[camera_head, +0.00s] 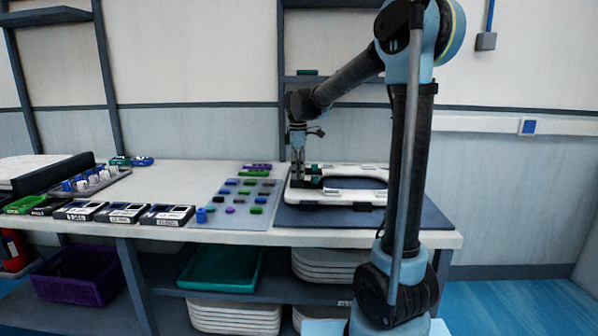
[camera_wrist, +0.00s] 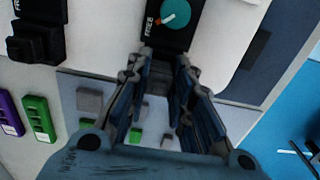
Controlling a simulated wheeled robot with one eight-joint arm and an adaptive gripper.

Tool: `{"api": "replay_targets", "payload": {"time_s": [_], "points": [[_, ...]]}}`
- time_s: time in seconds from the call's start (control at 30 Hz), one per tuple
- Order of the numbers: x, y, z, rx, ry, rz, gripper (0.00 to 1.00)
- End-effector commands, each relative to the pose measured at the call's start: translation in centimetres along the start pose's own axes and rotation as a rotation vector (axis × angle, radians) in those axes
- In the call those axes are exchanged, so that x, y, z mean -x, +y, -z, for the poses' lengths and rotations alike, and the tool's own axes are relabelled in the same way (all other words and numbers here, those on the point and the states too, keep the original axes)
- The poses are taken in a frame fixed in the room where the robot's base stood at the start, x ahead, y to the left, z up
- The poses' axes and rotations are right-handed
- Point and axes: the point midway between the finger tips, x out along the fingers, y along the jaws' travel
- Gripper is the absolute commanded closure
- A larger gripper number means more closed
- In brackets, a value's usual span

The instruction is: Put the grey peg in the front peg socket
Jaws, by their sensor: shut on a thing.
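In the wrist view, my gripper's fingertips (camera_wrist: 164,56) are at the edge of a black socket (camera_wrist: 165,35) marked FREE, with a teal round dial. Another black socket (camera_wrist: 38,38) shows at the left of the wrist view.
A grey board (camera_head: 240,200) with several small coloured pieces lies left of the seat. Labelled black boxes (camera_head: 125,213) and a rack of blue and white parts (camera_head: 92,180) are farther left. The table is clear between them (camera_head: 190,180). The seat rests on a dark blue mat (camera_head: 300,216).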

Motion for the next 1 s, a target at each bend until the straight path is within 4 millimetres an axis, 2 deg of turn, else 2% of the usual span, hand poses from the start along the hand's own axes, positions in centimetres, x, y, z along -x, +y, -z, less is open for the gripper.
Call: {"api": "replay_targets", "payload": {"time_s": [0.17, 0.2, 0.27, 0.67, 0.87, 1.0], "points": [[-0.2, 0.0, -0.1, -0.001, 0.0, 0.0, 1.0], [-0.2, 0.0, -0.1, -0.001, 0.0, 0.0, 0.72], [-0.2, 0.0, -0.1, -0.001, 0.0, 0.0, 0.59], [0.1, 0.1, -0.1, -0.002, 0.0, 0.0, 0.59], [2.3, 0.1, -0.1, -0.002, 0.0, 0.0, 0.59], [4.9, 0.0, -0.1, -0.002, 0.0, 0.0, 0.59]]}}
